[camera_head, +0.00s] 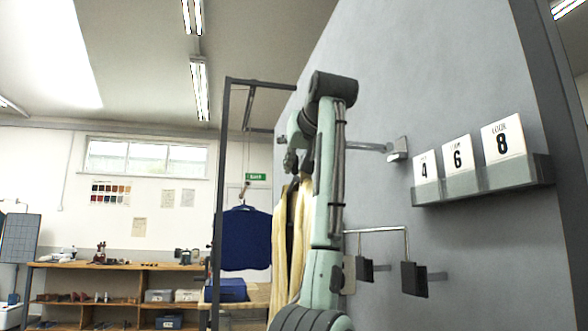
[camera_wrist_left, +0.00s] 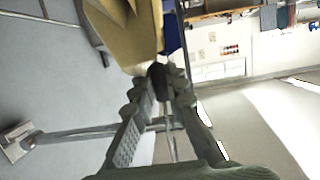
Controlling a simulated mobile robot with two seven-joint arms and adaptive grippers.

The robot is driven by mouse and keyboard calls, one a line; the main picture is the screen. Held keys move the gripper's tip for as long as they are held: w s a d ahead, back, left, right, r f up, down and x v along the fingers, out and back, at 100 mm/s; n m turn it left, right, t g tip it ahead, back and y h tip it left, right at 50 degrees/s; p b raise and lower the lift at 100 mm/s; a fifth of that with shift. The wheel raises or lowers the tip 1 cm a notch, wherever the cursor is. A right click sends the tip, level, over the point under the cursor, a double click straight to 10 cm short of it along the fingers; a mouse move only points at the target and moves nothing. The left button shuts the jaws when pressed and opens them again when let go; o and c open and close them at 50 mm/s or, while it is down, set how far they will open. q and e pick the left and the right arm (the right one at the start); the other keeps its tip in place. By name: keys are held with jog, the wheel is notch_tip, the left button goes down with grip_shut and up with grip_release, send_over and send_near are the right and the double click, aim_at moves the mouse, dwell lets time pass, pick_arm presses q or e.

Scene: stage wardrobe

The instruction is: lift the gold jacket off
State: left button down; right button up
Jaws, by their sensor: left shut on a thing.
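The gold jacket (camera_head: 283,245) hangs at the end of a metal wall arm (camera_head: 365,147), partly hidden behind my left arm. It also shows in the left wrist view (camera_wrist_left: 128,38), just beyond the fingertips. My left gripper (camera_head: 291,160) is at the top of the jacket, by its collar. In the left wrist view the fingers (camera_wrist_left: 160,78) are closed together there, with the wall arm (camera_wrist_left: 80,133) running close beside them. The gripper is shut on the jacket's hanger, whose hook is mostly hidden by the fingers. My right gripper is not in view.
A grey panel wall (camera_head: 400,90) stands at the right, with a ledge (camera_head: 480,183) of number cards 4, 6 and 8. A metal bracket with dark blocks (camera_head: 414,279) juts out below. A blue garment (camera_head: 245,239) hangs on a dark frame (camera_head: 222,180) at the left. A workbench (camera_head: 120,265) stands behind.

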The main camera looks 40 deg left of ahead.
pick_arm(q)
jog(key=shift+s+d+b, duration=0.9)
jog(key=shift+s+d, duration=1.15)
jog(key=shift+d, duration=0.3)
jog(key=shift+a, duration=0.1)
